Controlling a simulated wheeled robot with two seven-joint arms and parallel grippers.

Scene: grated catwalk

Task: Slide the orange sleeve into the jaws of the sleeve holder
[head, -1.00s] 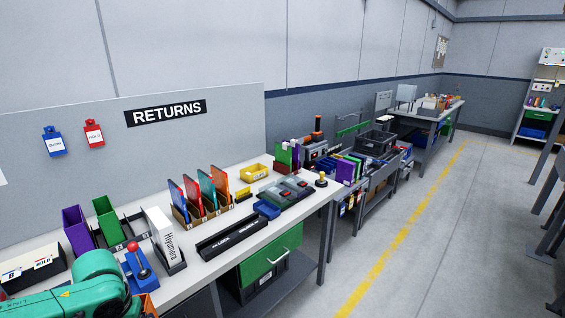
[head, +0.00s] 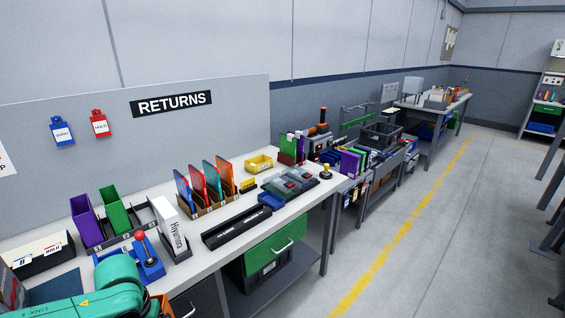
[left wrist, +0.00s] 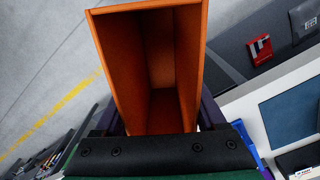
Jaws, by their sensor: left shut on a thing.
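The orange sleeve (left wrist: 145,70) is a box open towards the camera in the left wrist view, its inside empty. My left gripper (left wrist: 160,118) is shut on it, with a purple finger showing at each side. In the head view only an edge of the sleeve (head: 163,306) shows past my teal left arm at the bottom; the gripper is hidden there. A dark rack (head: 126,238) on the near bench holds a purple and a green sleeve, with a bracketed gap to their right; I cannot tell for certain that it is the sleeve holder. My right gripper is out of view.
A blue device with a red ball lever (head: 140,238) stands in front of the rack. A white Hiyumora box (head: 168,222) stands to its right. A dark label box (head: 42,258) lies left. A long black tray (head: 237,229) lies along the bench's front edge. The aisle at right is clear.

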